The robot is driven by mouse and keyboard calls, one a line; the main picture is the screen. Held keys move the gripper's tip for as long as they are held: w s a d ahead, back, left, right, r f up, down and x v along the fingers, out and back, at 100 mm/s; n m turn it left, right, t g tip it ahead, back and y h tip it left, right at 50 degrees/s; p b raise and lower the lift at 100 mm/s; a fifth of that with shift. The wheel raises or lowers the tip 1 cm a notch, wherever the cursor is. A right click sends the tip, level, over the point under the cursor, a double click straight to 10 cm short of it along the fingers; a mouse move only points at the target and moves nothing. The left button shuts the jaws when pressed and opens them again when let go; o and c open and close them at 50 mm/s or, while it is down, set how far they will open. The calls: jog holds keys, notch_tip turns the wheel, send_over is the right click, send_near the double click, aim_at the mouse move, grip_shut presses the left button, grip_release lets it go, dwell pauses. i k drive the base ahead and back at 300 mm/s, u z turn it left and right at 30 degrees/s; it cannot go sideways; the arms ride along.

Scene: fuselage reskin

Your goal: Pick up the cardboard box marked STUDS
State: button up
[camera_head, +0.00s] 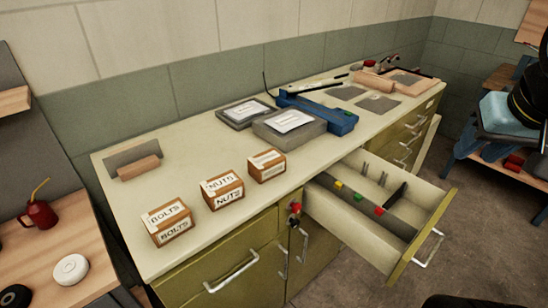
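Three small cardboard boxes stand in a row on the cream counter (215,140). The front-left one reads BOLTS (168,224) and the middle one reads NUTS (222,189). The third box (267,166), at the right end of the row, has a label too small to read for certain; it may be the STUDS box. All three stand upright with small gaps between them. My gripper is not recognisable in this view.
An open drawer (425,222) juts out from the cabinet below the counter, right of the boxes. Grey cases (290,127) and a blue tool (318,110) lie behind the boxes. A wooden-handled scraper (138,168) lies at the counter's left. Counter around the boxes is clear.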

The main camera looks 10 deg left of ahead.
aim_at(266, 166)
jog(key=z, duration=0.05)
jog(key=k, duration=0.5)
jog(key=z, duration=0.9)
jog(key=i, duration=1.4)
jog(key=u, duration=2.2)
